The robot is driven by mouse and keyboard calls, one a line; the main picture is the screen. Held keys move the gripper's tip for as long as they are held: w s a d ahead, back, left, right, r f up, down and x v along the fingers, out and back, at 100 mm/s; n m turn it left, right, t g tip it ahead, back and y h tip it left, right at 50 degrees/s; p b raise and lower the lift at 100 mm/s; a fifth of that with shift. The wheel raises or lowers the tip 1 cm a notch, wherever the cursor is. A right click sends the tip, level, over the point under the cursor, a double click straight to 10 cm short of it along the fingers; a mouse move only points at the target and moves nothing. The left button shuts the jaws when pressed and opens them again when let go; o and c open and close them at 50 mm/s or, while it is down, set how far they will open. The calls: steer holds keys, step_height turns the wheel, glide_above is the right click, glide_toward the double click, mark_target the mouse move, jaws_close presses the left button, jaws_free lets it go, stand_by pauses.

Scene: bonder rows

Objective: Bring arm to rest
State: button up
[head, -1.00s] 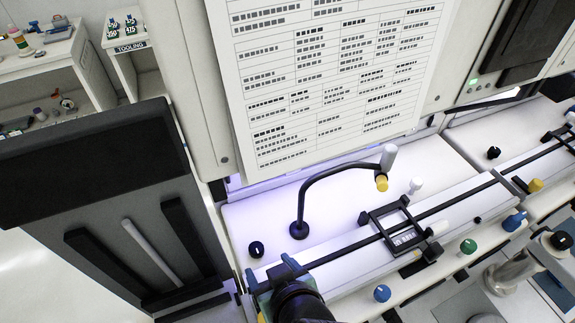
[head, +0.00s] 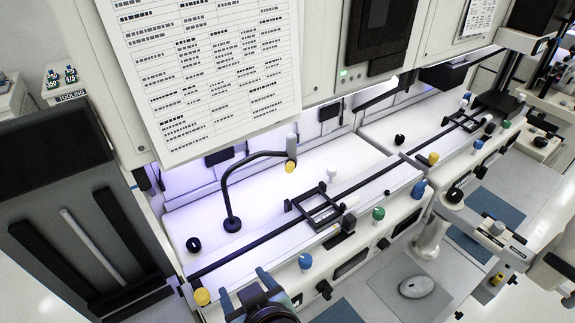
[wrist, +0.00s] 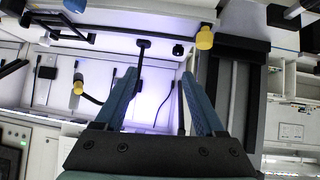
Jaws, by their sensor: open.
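My gripper (head: 249,289) is at the bottom of the head view, in front of the near left corner of the white bonder bench. Its two teal fingers are spread apart with nothing between them. In the wrist view my gripper (wrist: 160,88) is also open, with the bright bench surface visible between the fingers. My arm's dark wrist part shows just below the fingers in the head view; the rest of the arm is out of view.
A black rail (head: 352,186) with a black frame (head: 338,213) runs along the bench. A curved black lamp arm (head: 226,190) stands behind. Yellow (head: 202,297), blue (head: 305,261) and green (head: 378,213) knobs line the front. A dark panel (head: 45,215) stands left. A mouse (head: 417,287) lies right.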

steer(key=w+d+r+m+t+h+b, duration=0.15)
steer(key=w+r+t, duration=0.3)
steer(key=r, duration=0.65)
steer(key=w+d+r+m+t+h+b, duration=0.15)
steer(key=w+r+t, duration=0.3)
steer(key=r, duration=0.65)
steer(key=s+d+r+m+t+h, duration=0.1)
steer(key=s+r+t, duration=0.3)
steer(key=r, duration=0.8)
steer(key=s+d+r+m+t, duration=0.2)
steer(key=s+r+t, duration=0.3)
steer(key=r, duration=0.7)
steer(key=shift+s+d+r+m+h+b, duration=0.2)
steer(key=shift+s+r+m+h+b, duration=0.1)
steer(key=shift+h+b, duration=0.15)
